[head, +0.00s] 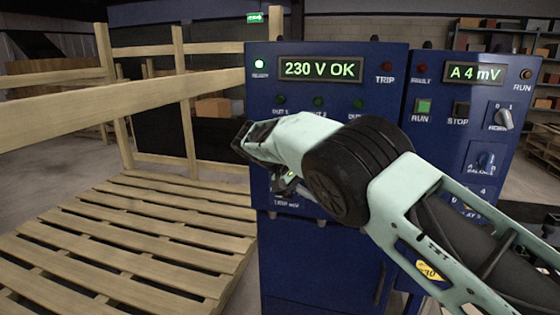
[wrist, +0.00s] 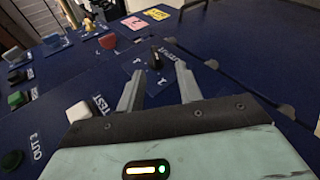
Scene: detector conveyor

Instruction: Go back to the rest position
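My gripper (wrist: 159,68) shows in the wrist view with its two grey fingers apart and nothing held between them. A black knob (wrist: 156,55) on the blue panel lies beyond the fingertips, between them in the picture; I cannot tell the distance. In the head view my pale green arm reaches from the lower right across the front of the left blue cabinet (head: 330,270). The fingers are mostly hidden there behind my wrist, near the "TRIP mV" label.
The left cabinet's display (head: 320,69) reads "230 V OK". The right cabinet's display (head: 474,73) reads "A 4 mV", above a lit green RUN button (head: 424,107). A wooden pallet (head: 130,240) and rails (head: 90,98) stand left. A white button (wrist: 78,111) sits left of the fingers.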

